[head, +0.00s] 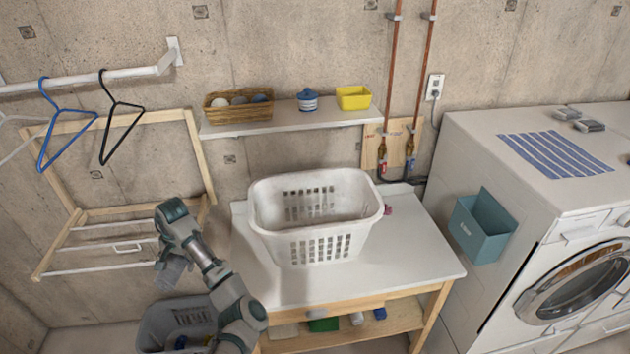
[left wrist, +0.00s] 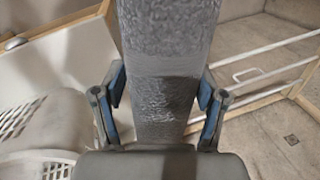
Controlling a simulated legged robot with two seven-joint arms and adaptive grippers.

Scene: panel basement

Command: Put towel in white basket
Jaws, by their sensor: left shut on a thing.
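The white basket (head: 315,215) stands upright on the white table; its slotted wall also shows at the left of the left wrist view (left wrist: 45,125). My left gripper (head: 170,275) is left of the table and the basket, apart from both, beside the drying rack. In the left wrist view, my left gripper (left wrist: 160,95) is shut on a grey, rough-textured towel (left wrist: 165,40), which lies between the two blue-padded fingers. The towel is hard to make out in the head view. My right gripper is not in view.
A grey basket (head: 180,320) is on the floor below my left arm. The white table (head: 415,255) has free room right of the basket. A blue-striped cloth (head: 555,153) lies on the washing machine (head: 500,190).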

